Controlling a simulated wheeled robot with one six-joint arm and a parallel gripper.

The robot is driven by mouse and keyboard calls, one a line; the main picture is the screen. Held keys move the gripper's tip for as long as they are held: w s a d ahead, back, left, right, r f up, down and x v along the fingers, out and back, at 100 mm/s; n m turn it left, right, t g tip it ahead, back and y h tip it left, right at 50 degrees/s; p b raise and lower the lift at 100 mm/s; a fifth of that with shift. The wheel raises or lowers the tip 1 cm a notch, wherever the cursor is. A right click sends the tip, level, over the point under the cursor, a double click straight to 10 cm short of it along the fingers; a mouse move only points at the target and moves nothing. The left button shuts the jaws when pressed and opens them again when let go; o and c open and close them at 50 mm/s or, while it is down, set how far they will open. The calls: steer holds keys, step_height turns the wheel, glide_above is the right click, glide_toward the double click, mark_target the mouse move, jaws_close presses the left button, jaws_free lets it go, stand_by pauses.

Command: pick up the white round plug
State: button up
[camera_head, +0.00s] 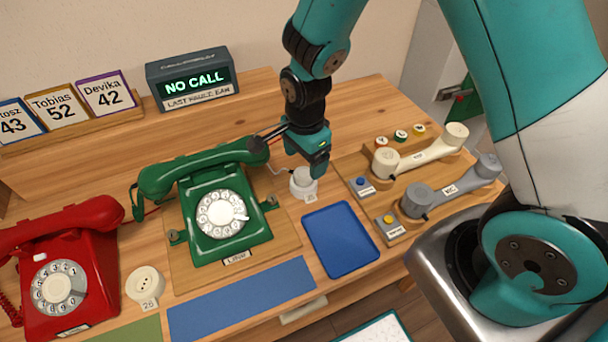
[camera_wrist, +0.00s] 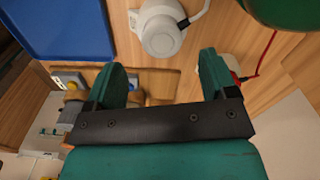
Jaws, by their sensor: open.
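A white round plug (camera_head: 303,178) sits on a white numbered wall-type socket base on the table, right of the green phone. In the wrist view the white round plug (camera_wrist: 161,35) shows with a dark cord end at its side. My gripper (camera_head: 318,168) is just above and to the right of it in the head view. In the wrist view my gripper (camera_wrist: 160,72) is open, its two green fingers apart, with nothing between them. The plug lies beyond the fingertips, roughly centred between them.
The green phone (camera_head: 221,215) stands close left of the plug, and a blue tray (camera_head: 341,240) lies in front. White (camera_head: 430,150) and grey (camera_head: 455,187) handsets rest at right. A second white round socket (camera_head: 146,284) and a red phone (camera_head: 60,270) are at left.

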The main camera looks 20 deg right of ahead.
mark_target(303, 173)
steer(key=shift+w+a+f+p, duration=0.15)
steer(key=shift+f+p, duration=0.25)
steer(key=shift+f, duration=2.25)
steer(key=c, duration=0.9)
